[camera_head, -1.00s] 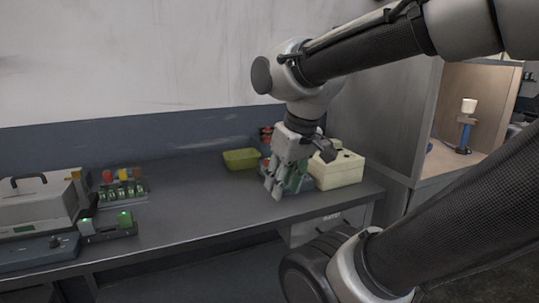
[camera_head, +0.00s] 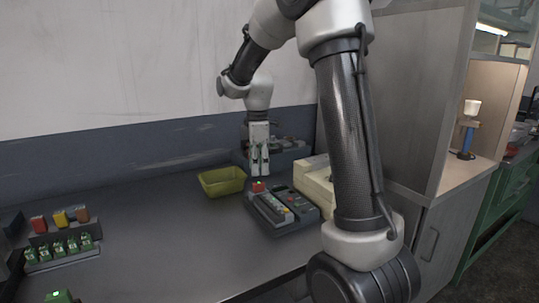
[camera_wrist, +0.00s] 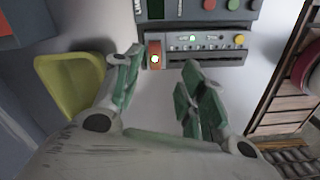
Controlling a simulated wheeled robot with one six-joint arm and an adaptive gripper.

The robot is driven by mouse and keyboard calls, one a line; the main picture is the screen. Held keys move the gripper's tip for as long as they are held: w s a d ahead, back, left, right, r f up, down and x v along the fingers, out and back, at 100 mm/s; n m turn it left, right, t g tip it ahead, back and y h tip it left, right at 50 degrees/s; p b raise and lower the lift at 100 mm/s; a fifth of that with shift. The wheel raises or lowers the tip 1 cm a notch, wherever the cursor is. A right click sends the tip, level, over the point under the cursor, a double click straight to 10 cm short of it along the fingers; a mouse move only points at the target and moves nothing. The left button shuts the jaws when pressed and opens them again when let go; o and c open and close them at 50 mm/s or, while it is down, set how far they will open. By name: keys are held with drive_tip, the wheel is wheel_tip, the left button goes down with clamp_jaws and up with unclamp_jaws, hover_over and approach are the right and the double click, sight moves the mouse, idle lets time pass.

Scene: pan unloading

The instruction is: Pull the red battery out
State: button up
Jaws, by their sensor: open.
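A red battery (camera_wrist: 155,54) with a small bright spot sits at the left end of a grey device (camera_wrist: 207,49) with a lit green light and round buttons. In the head view the red battery (camera_head: 258,187) is at the far end of the grey device (camera_head: 284,212) on the bench. My gripper (camera_head: 260,173) points down just above and behind the battery. In the wrist view my gripper (camera_wrist: 163,60) is open and empty, with the battery ahead between its green-padded fingers. I cannot tell whether either finger touches it.
A yellow-green bin (camera_head: 222,182) stands left of the device; a pale box (camera_head: 315,178) stands right. A rack (camera_head: 62,248) with red, yellow and brown blocks is at the far left. A wall-side unit (camera_head: 290,148) stands behind my gripper. The middle of the bench is clear.

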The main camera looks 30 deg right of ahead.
sight(260, 182)
drive_tip(key=shift+w+d+r+n, duration=0.25)
drive_tip(key=shift+w+r+n, duration=0.15)
drive_tip(key=shift+n, duration=1.3)
drive_tip(key=shift+f, duration=0.2)
wheel_tip(260, 182, down, 8)
drive_tip(key=shift+s+r, duration=0.1)
drive_tip(key=shift+r, duration=0.1)
clamp_jaws()
